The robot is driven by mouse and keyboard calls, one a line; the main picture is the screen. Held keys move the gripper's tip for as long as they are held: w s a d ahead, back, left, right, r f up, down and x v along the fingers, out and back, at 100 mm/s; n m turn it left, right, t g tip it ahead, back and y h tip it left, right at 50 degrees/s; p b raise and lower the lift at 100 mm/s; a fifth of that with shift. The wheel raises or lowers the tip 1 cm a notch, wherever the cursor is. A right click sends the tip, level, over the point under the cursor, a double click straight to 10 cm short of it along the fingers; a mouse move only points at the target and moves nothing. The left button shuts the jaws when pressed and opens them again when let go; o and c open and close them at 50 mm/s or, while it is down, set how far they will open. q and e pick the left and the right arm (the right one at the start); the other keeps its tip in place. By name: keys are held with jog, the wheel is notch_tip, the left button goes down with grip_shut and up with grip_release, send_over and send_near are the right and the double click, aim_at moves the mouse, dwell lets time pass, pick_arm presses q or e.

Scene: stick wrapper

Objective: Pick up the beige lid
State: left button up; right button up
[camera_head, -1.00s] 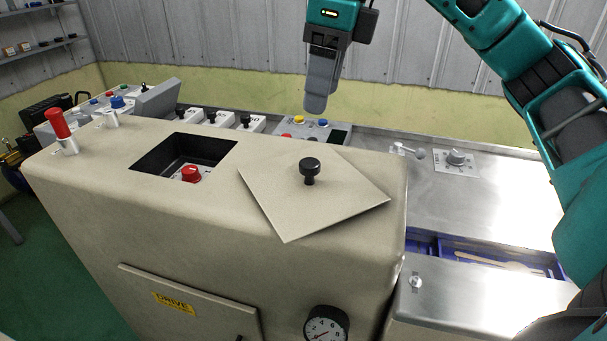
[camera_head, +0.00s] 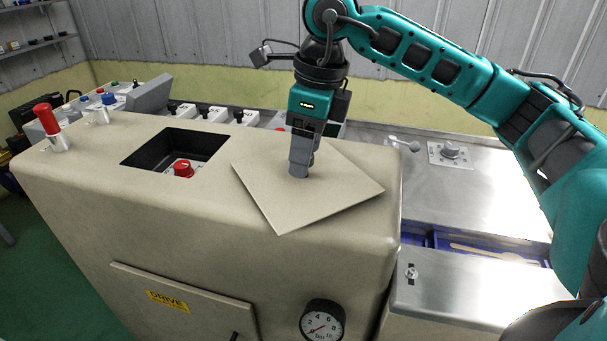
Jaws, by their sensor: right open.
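The beige lid (camera_head: 318,198) is a flat square plate lying at an angle on top of the beige machine housing (camera_head: 95,190), right of a square opening. Its black knob, near the middle, is now hidden by my right gripper. My right gripper (camera_head: 299,172) points down with its fingertips at the knob's place. It is open, and the fingers appear to be around or just over the knob; I cannot tell whether they touch it. My left gripper is not in view.
The square opening (camera_head: 150,158) holds a red knob (camera_head: 181,168). A red-handled lever (camera_head: 47,120) stands at the far left. A steel deck (camera_head: 470,190) with a dial (camera_head: 451,150) lies right. A gauge (camera_head: 322,322) is on the front face.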

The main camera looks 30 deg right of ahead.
jog(key=shift+w+f, duration=0.1)
jog(key=shift+f, duration=0.45)
grip_shut()
jog(key=shift+r, duration=0.1)
